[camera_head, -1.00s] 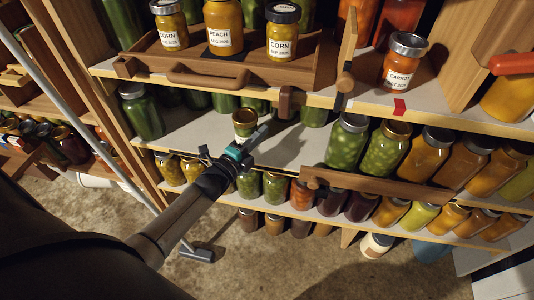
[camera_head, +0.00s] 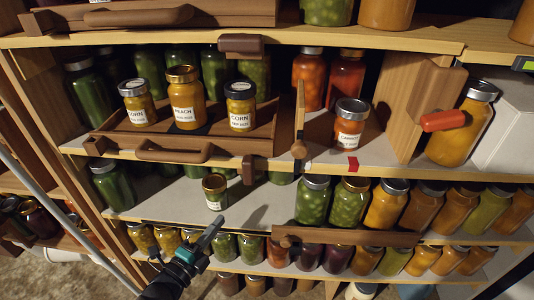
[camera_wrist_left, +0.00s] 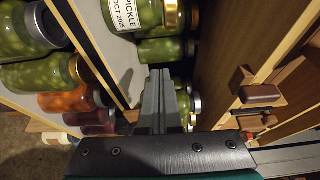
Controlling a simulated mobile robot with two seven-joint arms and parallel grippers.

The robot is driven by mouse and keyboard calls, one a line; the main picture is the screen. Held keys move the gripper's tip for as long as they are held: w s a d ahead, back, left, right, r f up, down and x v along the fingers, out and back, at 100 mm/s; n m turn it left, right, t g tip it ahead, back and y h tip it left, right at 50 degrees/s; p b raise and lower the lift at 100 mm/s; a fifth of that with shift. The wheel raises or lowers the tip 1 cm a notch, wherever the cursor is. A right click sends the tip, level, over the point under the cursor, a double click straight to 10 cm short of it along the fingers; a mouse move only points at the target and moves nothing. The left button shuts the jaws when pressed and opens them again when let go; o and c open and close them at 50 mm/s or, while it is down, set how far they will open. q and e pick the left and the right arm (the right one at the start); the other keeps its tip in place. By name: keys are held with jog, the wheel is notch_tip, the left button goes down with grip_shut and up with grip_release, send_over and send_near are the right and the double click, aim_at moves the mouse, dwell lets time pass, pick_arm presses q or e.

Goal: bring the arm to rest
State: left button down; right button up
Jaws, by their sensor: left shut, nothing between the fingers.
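My left gripper (camera_head: 213,228) comes in from the bottom left in the head view, its dark fingers together and empty. It is in front of and below the middle shelf (camera_head: 160,205). A small gold-lidded jar (camera_head: 215,191) with a white label stands upright on that shelf, apart from the fingers. In the left wrist view the shut fingers (camera_wrist_left: 160,85) point towards the shelves, with nothing between them. A jar labelled PICKLE (camera_wrist_left: 143,16) shows beyond them at the top. My right gripper is in neither view.
Above, a wooden tray (camera_head: 110,140) holds corn and peach jars, and a carrot jar (camera_head: 348,125) stands near a red tag (camera_head: 352,165). Rows of jars fill the lower shelves. A wooden rail (camera_head: 345,236) runs in front of one row. A pale pole (camera_head: 70,235) crosses at left.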

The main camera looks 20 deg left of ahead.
pick_arm(q)
jog(key=s+d+f+n+g+y, duration=0.1)
jog(key=s+d+f+n+g, duration=0.1)
jog(key=s+f+n+g, duration=0.45)
jog(key=s+d+f+n+g+y, duration=0.1)
jog(key=d+f+n+g, duration=0.2)
jog(key=f, duration=0.6)
jog(key=s+d+f+n+g, duration=0.3)
jog(key=s+n, duration=0.1)
jog(key=s, duration=0.2)
jog(key=s+d+f+n+g, duration=0.3)
jog(key=s+d+n, duration=0.1)
jog(key=s, duration=0.3)
jog(key=s+a+r+g+p, duration=0.1)
jog(key=s+r+p, duration=1)
jog(key=p, duration=1.2)
jog(key=s+a, duration=0.1)
jog(key=s, duration=0.3)
jog(key=shift+a+m, duration=0.2)
jog(key=shift+m, duration=0.15)
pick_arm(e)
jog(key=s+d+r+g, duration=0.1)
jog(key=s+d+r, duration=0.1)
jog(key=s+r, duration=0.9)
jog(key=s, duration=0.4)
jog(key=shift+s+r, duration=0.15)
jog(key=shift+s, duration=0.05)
pick_arm(q)
jog(key=shift+w+g, duration=0.1)
jog(key=shift+g, duration=0.15)
